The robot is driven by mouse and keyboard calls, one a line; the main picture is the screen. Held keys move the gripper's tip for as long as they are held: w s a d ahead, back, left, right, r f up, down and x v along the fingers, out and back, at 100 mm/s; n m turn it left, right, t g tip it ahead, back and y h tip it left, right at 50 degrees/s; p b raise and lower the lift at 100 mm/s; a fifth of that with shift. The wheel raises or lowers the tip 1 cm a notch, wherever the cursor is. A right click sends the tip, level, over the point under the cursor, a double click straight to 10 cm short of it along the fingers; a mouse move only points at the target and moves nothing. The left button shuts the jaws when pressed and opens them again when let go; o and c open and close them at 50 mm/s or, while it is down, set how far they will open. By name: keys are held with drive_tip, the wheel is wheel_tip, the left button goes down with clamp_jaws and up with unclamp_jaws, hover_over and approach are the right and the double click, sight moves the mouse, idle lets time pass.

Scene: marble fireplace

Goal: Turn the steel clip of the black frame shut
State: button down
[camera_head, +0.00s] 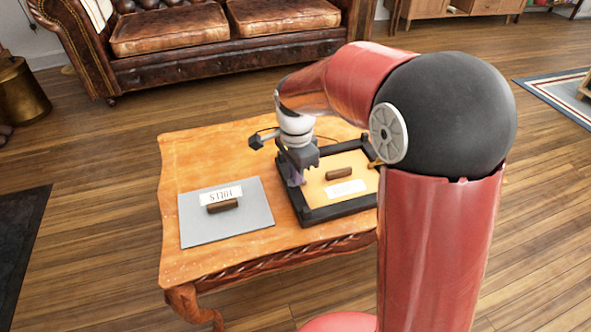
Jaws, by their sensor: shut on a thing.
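The black frame (322,211) lies flat on the wooden table, with a tan backing board (352,166) inside it. The board carries a brown handle and a white label. My gripper (295,184) points down at the left bar of the frame. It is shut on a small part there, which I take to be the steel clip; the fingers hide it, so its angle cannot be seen. A small brass-coloured piece (374,164) shows at the frame's right side, partly behind my arm.
A grey panel (250,220) with a brown handle (222,206) and a white label (206,196) lies left of the frame on the table (190,152). A brown leather sofa (190,55) stands behind. My arm covers the table's right side.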

drive_tip(key=shift+m, duration=1.1)
drive_tip(key=c, duration=1.6)
unclamp_jaws()
wheel_tip(320, 180, up, 8)
drive_tip(key=shift+f+p, duration=0.2)
drive_tip(key=shift+p, duration=0.55)
drive_tip(key=shift+r, duration=0.15)
